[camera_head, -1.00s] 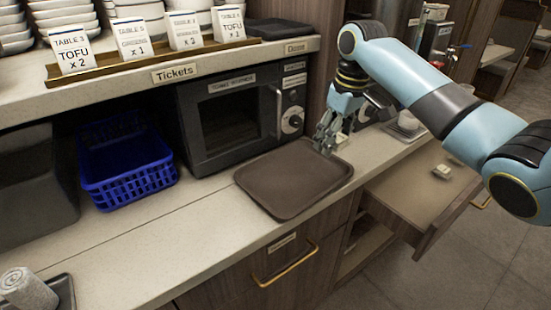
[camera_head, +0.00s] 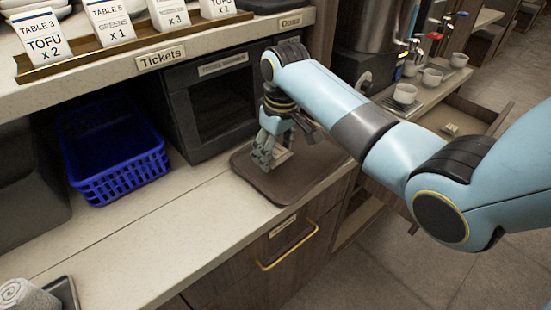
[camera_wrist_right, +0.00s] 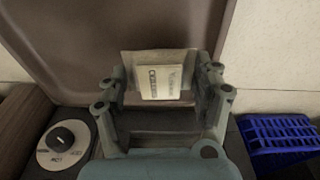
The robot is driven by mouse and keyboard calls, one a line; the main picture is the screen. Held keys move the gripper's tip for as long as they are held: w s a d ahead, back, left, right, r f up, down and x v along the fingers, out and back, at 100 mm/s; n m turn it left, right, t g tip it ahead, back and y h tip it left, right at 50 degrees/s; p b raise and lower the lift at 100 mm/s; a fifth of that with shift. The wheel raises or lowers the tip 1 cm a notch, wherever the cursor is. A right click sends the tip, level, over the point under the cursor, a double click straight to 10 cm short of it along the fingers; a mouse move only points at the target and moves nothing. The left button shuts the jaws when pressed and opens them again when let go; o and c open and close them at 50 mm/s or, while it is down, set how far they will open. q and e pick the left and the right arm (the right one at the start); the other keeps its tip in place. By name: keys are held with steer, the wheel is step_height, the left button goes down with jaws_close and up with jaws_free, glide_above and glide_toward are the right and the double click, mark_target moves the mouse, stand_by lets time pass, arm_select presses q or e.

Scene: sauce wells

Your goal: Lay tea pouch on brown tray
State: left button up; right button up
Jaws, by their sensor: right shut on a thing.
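My right gripper (camera_head: 268,160) is over the left part of the tray, pointing down. In the right wrist view my right gripper (camera_wrist_right: 162,95) is shut on the tea pouch (camera_wrist_right: 160,75), a small pale packet with printed text, held between the fingers with the tray behind it. I cannot tell whether the pouch touches the tray. The pouch is hard to make out in the head view. My left gripper does not show.
A drawer (camera_head: 465,112) is open at right, near several white cups (camera_head: 405,93). The ticket shelf (camera_head: 160,58) overhangs the counter.

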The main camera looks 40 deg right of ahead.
mark_target(280, 153)
step_height(280, 153, down, 3)
steer(key=shift+r, duration=0.1)
steer(key=shift+f, duration=0.35)
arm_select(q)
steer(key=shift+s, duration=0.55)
arm_select(e)
steer(key=shift+f, duration=0.1)
steer(key=o, duration=1.2)
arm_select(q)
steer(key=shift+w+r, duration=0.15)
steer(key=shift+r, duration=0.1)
arm_select(e)
steer(key=r, duration=0.4)
steer(key=s+r, duration=0.1)
steer(key=r, duration=0.7)
steer(key=shift+s+d+r, duration=0.1)
steer(key=shift+s+d, duration=0.05)
steer(key=shift+s, duration=0.1)
